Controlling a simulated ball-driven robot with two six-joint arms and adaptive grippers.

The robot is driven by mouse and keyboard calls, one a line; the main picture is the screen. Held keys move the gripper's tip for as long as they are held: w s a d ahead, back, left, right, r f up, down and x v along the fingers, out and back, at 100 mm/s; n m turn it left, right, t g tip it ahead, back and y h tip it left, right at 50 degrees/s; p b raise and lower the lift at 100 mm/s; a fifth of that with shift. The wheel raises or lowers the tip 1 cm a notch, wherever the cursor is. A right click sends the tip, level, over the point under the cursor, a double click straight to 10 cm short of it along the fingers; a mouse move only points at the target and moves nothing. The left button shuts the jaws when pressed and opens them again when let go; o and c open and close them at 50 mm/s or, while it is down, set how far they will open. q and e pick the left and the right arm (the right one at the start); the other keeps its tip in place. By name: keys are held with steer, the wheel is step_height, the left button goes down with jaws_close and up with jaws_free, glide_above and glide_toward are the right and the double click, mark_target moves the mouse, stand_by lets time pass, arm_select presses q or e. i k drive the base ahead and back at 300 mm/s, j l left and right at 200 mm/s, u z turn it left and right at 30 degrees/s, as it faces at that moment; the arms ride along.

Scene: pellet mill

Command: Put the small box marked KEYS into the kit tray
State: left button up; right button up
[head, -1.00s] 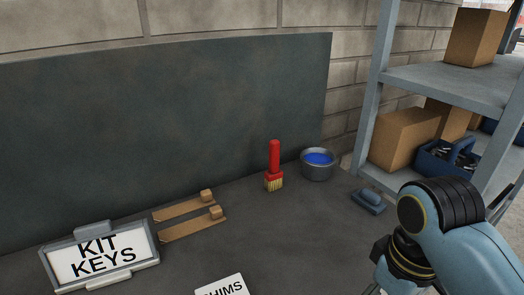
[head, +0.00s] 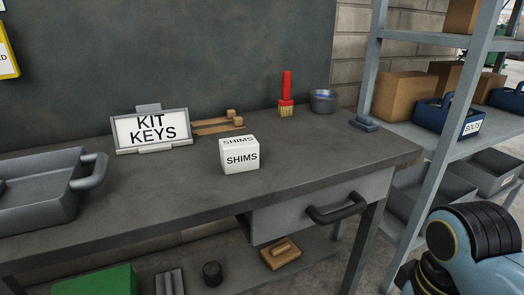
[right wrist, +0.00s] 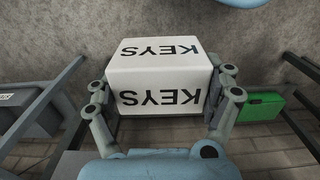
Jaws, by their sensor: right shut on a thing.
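The white box marked KEYS (right wrist: 160,75) is in the right wrist view, its lettering upside down. My right gripper (right wrist: 165,105) is shut on it, one finger at each side. In the head view only part of my right arm shows at the lower right; the box and gripper are out of that view. A grey tray with a handle (head: 92,172), likely the kit tray, stands on the bench at the left, partly cut off by the picture edge. A sign reading KIT KEYS (head: 151,130) stands behind and to the right of it. My left gripper is not in view.
A white SHIMS box (head: 240,157) stands mid-bench. A red brush (head: 286,92), a metal bowl (head: 322,101) and wooden pieces (head: 215,124) are at the back. The bench drawer handle (head: 337,208) sticks out in front. A shelf unit (head: 427,130) stands at right.

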mark_target(45, 196)
steer(key=u, duration=1.8)
